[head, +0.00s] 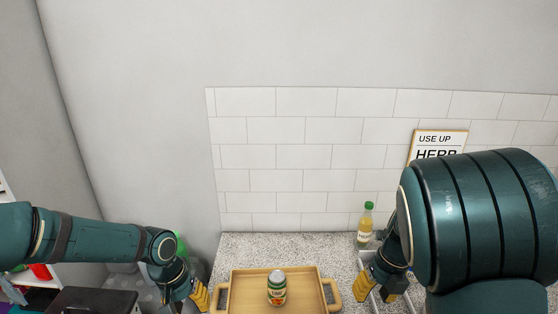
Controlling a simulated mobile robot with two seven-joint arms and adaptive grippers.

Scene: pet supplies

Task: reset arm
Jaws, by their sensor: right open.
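My right arm comes in large from the right. Its gripper (376,283) hangs over the counter just right of the tray, with yellow fingertips pointing down; it is open with nothing seen between the fingers. My left arm reaches in from the left, and its gripper (196,298) is at the lower edge, left of the tray, partly cut off by the frame. Its jaws cannot be made out. A wooden tray (240,285) with side handles stands on the counter between the grippers. A can (277,287) with a green and orange label stands upright in it, apart from both grippers.
A bottle with a green cap (366,222) stands on the speckled counter (300,245), behind my right gripper. A framed sign (438,140) is by the tiled wall, partly hidden by my right arm. A dark box (95,300) is at lower left. Counter behind the tray is clear.

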